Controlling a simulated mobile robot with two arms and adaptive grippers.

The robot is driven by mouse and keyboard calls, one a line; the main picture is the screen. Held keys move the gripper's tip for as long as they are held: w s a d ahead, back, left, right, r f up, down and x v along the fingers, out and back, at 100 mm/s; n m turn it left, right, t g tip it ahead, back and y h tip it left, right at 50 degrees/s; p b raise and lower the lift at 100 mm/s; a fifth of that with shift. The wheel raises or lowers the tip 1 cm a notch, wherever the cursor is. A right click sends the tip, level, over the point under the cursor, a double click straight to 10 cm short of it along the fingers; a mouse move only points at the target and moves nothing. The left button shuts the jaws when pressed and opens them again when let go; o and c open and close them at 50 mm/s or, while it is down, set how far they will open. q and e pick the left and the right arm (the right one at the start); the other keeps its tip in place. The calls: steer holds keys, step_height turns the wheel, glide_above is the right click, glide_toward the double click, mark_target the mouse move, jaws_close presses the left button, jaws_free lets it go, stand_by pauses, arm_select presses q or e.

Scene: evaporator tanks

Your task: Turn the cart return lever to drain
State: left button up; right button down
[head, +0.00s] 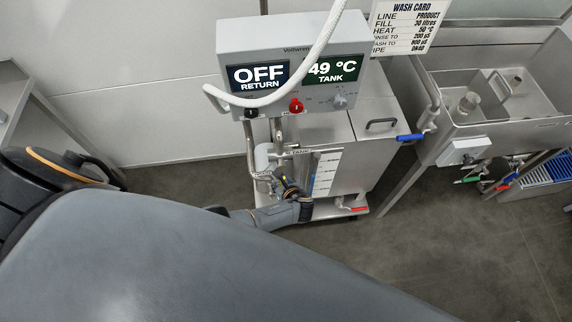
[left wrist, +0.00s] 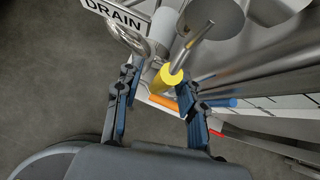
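The return lever, with a yellow sleeve (left wrist: 167,79) on a metal rod, shows in the left wrist view below the DRAIN sign (left wrist: 112,15). My left gripper (left wrist: 156,82) is open, with its two blue-black fingers on either side of the yellow sleeve. The sleeve is closer to the right finger; I cannot tell whether they touch. In the head view my left gripper (head: 293,191) is at the front of the steel cart (head: 374,123), beside its pipework, and mostly hides the lever. My right gripper is not in view.
The control box (head: 290,55) above shows OFF for return and 49 °C for tank, with a white hose (head: 318,50) across it. A level scale (head: 325,172) and a red-handled valve (head: 348,209) are close by. A steel sink (head: 490,95) stands right. Floor is open front right.

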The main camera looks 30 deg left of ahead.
arm_select(q)
steer(key=v, duration=1.1)
steer(key=shift+s+r, duration=0.2)
steer(key=shift+s, duration=0.05)
steer(key=shift+d, duration=0.15)
steer(key=s+a+f+n+g+h+b, duration=0.2)
steer(key=s+f+n, duration=0.3)
steer(key=s+f, duration=0.4)
steer(key=s+a+f+n+g+h+b, duration=0.15)
steer(key=s+f+n, duration=0.45)
steer(key=f, duration=0.6)
steer(key=s+a+f+n+g+h+b, duration=0.1)
steer(key=s+a+f+n, duration=0.1)
steer(key=s+f+n, duration=0.2)
steer(key=s+a+f+n+h+b, duration=0.1)
steer(key=s+f+n, duration=0.3)
steer(key=s+n, duration=0.5)
steer(key=s+h, duration=0.1)
steer(key=s, duration=0.3)
steer(key=shift+s+a+f+g+b, duration=0.15)
steer(key=shift+a+f+g+b, duration=0.1)
steer(key=shift+a+g+b, duration=0.15)
